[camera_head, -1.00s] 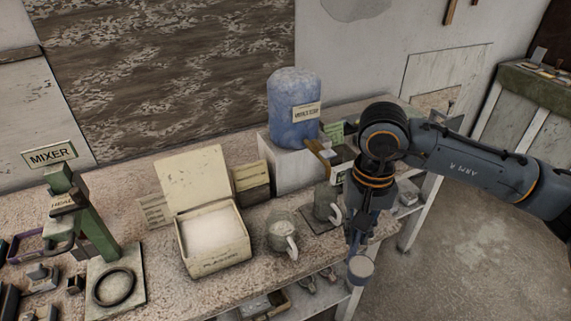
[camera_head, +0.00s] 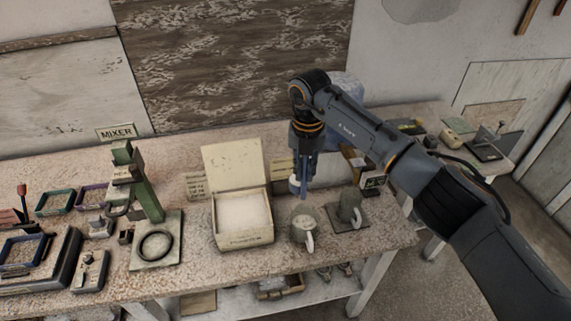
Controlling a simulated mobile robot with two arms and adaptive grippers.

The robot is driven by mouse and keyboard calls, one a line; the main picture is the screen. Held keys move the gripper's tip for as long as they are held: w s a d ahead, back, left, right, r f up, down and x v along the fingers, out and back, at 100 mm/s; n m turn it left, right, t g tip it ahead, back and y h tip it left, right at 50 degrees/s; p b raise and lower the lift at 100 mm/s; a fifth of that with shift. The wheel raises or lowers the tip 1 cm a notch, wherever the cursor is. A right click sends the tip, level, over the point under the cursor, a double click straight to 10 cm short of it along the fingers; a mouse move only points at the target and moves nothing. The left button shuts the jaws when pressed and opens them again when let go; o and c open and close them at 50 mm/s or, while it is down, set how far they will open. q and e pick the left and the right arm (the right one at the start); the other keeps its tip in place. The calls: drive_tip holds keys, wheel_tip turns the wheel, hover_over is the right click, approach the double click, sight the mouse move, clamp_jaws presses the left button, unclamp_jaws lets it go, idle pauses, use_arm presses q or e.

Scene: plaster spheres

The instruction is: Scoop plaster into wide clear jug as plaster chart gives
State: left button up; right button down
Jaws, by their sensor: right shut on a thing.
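My right gripper (camera_head: 303,190) points down, shut on a small round scoop (camera_head: 294,184) with a pale top. It hangs above the bench, between the plaster box and the jugs and toward the back. The cream plaster box (camera_head: 246,240) has its lid up and is full of white plaster (camera_head: 241,211). A wide clear jug (camera_head: 304,228) with a white handle stands right of the box; its inside looks pale. A second, narrower jug (camera_head: 349,206) stands on a dark mat behind it to the right. A written card (camera_head: 195,186), too small to read, stands left of the lid. My left gripper is out of view.
A green mixer (camera_head: 148,185) with a ring on its base stands left of the box. Farther left are coloured trays (camera_head: 54,202) and small devices. My right arm partly hides the blue water drum (camera_head: 346,85). The bench's front edge runs close before the jug.

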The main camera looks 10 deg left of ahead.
drive_tip(key=shift+a+f+m+y+p, duration=0.65)
drive_tip(key=shift+a+m+p, duration=1.1)
drive_tip(key=shift+m, duration=2.45)
drive_tip(key=s+d+f+t+y+b, duration=0.2)
drive_tip(key=d+f+y+b, duration=0.4)
drive_tip(key=b, duration=0.9)
wheel_tip(320, 180, down, 3)
drive_tip(key=t+y, duration=0.1)
drive_tip(key=y, duration=0.3)
drive_tip(key=shift+s, duration=0.4)
